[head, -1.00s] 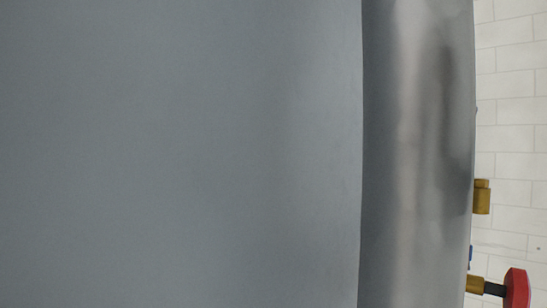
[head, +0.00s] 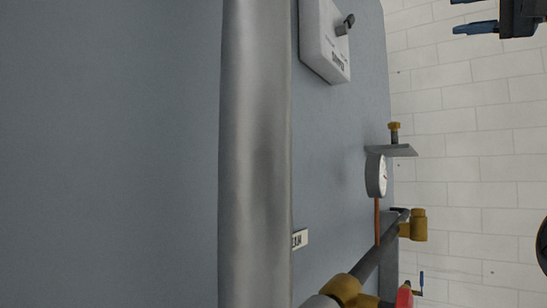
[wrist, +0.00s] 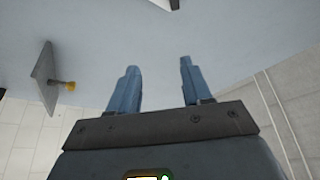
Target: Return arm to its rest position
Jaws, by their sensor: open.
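My gripper (head: 455,15) shows at the top right corner of the head view, in front of the white tiled wall. Its blue fingers point left and are apart. The wrist view shows both blue fingers of my gripper (wrist: 158,66) spread, with nothing between them. A grey panel surface (wrist: 225,40) lies beyond the fingertips, apart from them as far as I can tell. Most of my arm is out of view.
The grey panel (head: 335,150) carries a metal bar (head: 255,130), a white box (head: 325,45) with a knob, and a round gauge (head: 376,175). A bracket (head: 390,150), a brass fitting (head: 412,225) and a red handle (head: 404,297) stick out nearby. White tiled wall (head: 465,150) stands behind.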

